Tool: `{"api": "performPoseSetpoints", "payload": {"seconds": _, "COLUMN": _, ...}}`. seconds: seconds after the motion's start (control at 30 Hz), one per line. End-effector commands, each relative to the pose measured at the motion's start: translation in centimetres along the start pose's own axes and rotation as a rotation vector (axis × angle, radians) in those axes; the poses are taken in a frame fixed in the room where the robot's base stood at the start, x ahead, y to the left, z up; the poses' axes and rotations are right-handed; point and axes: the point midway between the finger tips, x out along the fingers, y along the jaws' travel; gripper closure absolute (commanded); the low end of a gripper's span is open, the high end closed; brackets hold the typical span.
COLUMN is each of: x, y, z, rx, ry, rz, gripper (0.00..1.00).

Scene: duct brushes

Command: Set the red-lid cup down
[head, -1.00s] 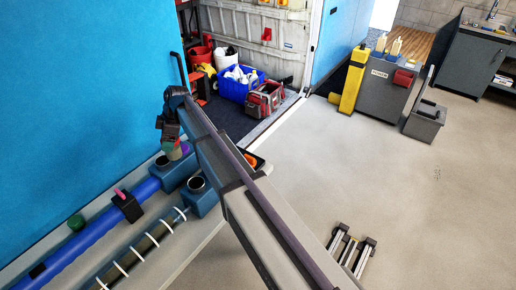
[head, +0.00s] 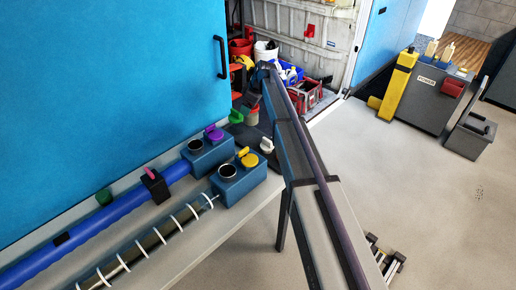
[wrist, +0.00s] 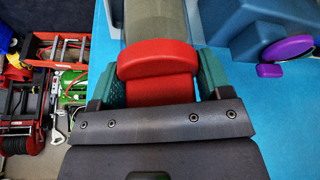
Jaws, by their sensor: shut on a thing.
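My gripper (wrist: 158,85) is shut on the red-lid cup. The cup's red lid (wrist: 157,58) sits between the two teal finger pads in the wrist view, and its grey-green body (wrist: 155,18) runs to the top edge. In the head view the cup (head: 252,117) shows small and partly hidden below the end of my arm, over or near a dark patch at the far end of the bench (head: 215,240). I cannot tell whether its base touches anything.
Two blue blocks (head: 255,182) with round openings stand left of the cup. Purple (head: 214,132), green (head: 236,116), yellow (head: 249,159) and white (head: 266,146) knobs are close by. A blue tube (head: 100,222) and a white-ringed tube (head: 140,248) lie along the bench. A blue wall (head: 110,90) rises behind.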

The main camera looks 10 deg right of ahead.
Motion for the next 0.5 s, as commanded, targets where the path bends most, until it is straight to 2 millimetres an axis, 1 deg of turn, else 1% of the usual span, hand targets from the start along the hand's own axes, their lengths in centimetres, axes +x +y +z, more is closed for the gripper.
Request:
{"api": "performPoseSetpoints", "payload": {"seconds": 0.07, "x": 0.3, "y": -0.1, "z": 0.1, "rx": 0.000, "ry": 0.000, "rz": 0.000, "gripper": 0.54}}
{"api": "performPoseSetpoints", "payload": {"seconds": 0.13, "x": 1.5, "y": -0.1, "z": 0.6, "rx": -0.001, "ry": 0.000, "rz": 0.000, "gripper": 0.54}}
{"api": "performPoseSetpoints", "payload": {"seconds": 0.3, "x": 5.6, "y": -0.1, "z": 2.3, "rx": -0.002, "ry": 0.000, "rz": -0.001, "gripper": 0.54}}
{"api": "performPoseSetpoints", "payload": {"seconds": 0.37, "x": 6.2, "y": -0.1, "z": 2.6, "rx": -0.002, "ry": 0.000, "rz": -0.001, "gripper": 0.54}}
{"api": "performPoseSetpoints", "payload": {"seconds": 0.5, "x": 6.1, "y": -0.1, "z": 2.5, "rx": -0.002, "ry": 0.000, "rz": -0.001, "gripper": 0.54}}
